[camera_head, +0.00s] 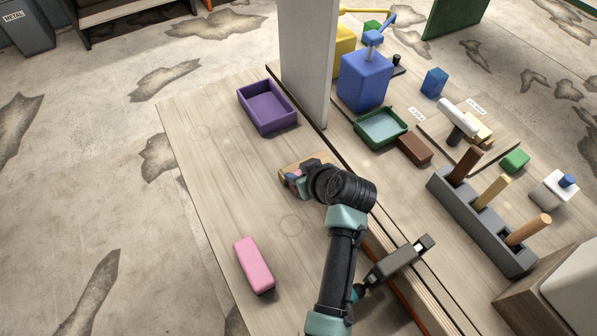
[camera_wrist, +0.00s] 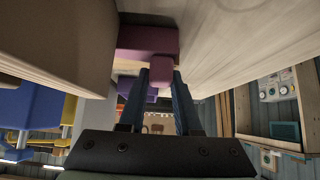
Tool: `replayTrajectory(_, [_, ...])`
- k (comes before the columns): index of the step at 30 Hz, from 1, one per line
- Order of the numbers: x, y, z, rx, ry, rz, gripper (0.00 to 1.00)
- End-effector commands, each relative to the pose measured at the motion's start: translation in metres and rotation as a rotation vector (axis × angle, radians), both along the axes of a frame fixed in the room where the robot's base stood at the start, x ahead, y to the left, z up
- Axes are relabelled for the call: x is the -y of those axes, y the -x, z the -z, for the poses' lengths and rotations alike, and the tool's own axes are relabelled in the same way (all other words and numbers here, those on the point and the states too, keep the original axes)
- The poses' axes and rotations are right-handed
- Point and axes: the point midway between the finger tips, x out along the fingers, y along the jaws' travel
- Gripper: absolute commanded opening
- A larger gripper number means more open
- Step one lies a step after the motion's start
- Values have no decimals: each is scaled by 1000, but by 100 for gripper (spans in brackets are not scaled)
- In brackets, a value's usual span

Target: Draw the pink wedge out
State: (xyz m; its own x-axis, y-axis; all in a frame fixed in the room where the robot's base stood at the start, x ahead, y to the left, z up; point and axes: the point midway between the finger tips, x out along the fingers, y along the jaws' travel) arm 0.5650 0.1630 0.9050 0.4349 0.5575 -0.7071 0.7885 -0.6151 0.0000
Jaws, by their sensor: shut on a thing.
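The pink wedge (camera_wrist: 148,40) shows in the wrist view as a dusky pink piece with a narrower tab. My gripper (camera_wrist: 160,78) is shut on that tab, one dark blue finger on each side. In the head view my gripper (camera_head: 292,181) is low over the table beside a tan wooden piece (camera_head: 293,163). I cannot tell how deep the wedge sits against the wooden piece.
A separate pink block (camera_head: 254,264) lies at the front left of the table (camera_head: 215,190). A purple tray (camera_head: 267,107) stands behind, near a tall grey panel (camera_head: 309,60). A grey rack with pegs (camera_head: 480,225) stands right. The table's left side is mostly clear.

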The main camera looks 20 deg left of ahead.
Motion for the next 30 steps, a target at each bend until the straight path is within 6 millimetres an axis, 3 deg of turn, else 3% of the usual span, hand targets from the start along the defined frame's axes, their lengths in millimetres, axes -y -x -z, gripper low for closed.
replayTrajectory(5, [-2,2,0,-1,0,-1,0])
replayTrajectory(15, [-41,37,-1,-3,0,-4,0])
replayTrajectory(24, [-43,39,1,-6,-2,-7,0])
replayTrajectory(25, [-43,39,1,-6,-2,-7,38])
replayTrajectory(29, [-43,38,1,-5,-1,-6,61])
replayTrajectory(30, [-42,38,1,-4,-1,-5,62])
